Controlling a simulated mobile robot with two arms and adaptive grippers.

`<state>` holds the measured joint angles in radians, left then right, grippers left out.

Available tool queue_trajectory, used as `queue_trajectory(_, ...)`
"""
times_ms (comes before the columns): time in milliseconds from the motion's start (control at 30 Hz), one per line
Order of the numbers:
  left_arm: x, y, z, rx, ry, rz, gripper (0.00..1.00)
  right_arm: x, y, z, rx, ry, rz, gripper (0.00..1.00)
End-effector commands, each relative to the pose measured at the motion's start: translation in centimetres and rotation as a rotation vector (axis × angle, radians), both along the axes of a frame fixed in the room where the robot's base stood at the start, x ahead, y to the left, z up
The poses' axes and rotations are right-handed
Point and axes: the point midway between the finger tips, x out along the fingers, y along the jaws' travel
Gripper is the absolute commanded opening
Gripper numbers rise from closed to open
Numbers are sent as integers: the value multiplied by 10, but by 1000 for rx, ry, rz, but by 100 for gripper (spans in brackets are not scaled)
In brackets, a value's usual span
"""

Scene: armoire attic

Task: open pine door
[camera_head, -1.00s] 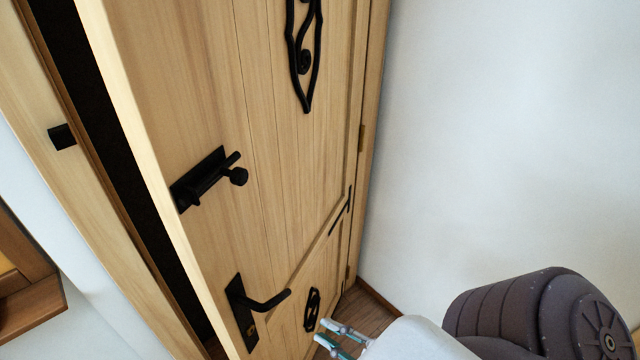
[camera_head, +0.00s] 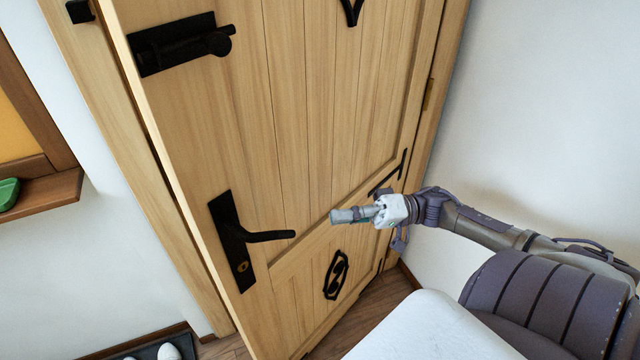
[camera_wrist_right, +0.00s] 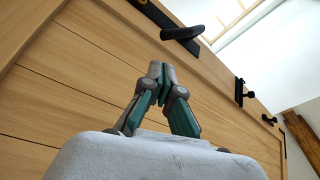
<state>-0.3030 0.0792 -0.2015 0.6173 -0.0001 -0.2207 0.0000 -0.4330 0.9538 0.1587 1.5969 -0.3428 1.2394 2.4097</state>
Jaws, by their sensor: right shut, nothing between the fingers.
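The pine door (camera_head: 290,110) fills the middle of the head view and stands slightly ajar, its latch-side edge proud of the frame (camera_head: 150,190). Its black lever handle (camera_head: 262,236) sits on a tall dark plate on the left part of the door, pointing right. A black bolt (camera_head: 185,44) is mounted above it. My right gripper (camera_head: 334,215) is shut and empty, to the right of the lever tip and a little higher in the picture. In the right wrist view the shut fingers (camera_wrist_right: 158,82) point toward the lever (camera_wrist_right: 182,32), with a gap between. My left gripper is out of view.
A white wall (camera_head: 540,110) stands close on the right. A wooden shelf (camera_head: 45,195) with a green dish (camera_head: 8,194) is at the left. White shoes (camera_head: 168,352) rest on a dark mat at the bottom left. Wooden floor shows below the door.

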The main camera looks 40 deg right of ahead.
Motion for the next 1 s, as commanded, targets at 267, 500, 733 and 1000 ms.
queue_trajectory(267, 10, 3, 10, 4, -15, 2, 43, 22, 45, 10, 2, -7, 0, 0)
queue_trajectory(500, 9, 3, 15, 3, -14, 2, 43, 36, 74, 12, 1, -4, -1, 0)
queue_trajectory(733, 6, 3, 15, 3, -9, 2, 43, 40, 81, 12, -1, -2, -3, 0)
queue_trajectory(1000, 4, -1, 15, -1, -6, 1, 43, 39, 81, 12, -1, -2, 0, 0)
